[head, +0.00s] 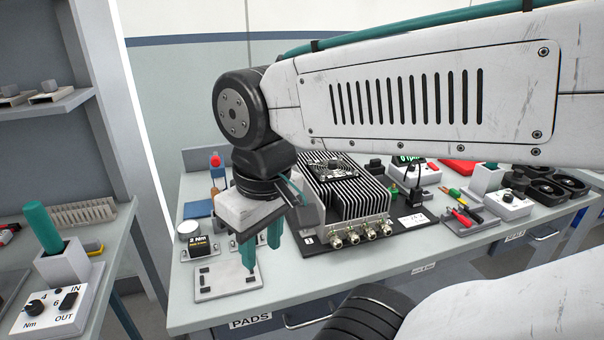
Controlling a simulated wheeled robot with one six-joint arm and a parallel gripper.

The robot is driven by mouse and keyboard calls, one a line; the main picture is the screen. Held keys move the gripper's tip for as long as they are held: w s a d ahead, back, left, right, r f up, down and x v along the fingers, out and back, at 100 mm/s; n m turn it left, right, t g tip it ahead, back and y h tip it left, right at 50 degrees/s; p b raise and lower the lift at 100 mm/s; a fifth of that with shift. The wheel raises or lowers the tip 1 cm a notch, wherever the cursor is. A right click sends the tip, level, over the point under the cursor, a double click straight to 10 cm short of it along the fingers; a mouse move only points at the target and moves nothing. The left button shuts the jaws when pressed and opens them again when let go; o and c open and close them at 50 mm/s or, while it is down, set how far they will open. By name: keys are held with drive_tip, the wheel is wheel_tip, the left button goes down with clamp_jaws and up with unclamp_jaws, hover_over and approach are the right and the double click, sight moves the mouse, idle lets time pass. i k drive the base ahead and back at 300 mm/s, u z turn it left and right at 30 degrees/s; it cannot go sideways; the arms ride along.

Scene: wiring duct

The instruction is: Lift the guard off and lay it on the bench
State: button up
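A dark wire fan guard (333,168) sits on top of the finned heatsink unit (350,200), towards its far end. The unit stands on a dark board on the bench (300,290). My gripper (261,256) points down at the left of the unit, beside the light plate with dark pads (215,283). Its two green fingers are apart and I see nothing between them. The guard is well above and to the right of the fingertips. My wrist hides part of the unit's left side.
Red-handled pliers (463,214), a knob box (509,205) and black fans (553,186) crowd the right. The bench front strip is clear. A side bench holds a torque box (50,308).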

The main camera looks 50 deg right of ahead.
sight(332, 164)
drive_tip(key=u, duration=0.05)
drive_tip(key=k, duration=0.45)
drive_tip(key=z, duration=1.15)
drive_tip(key=i, duration=0.5)
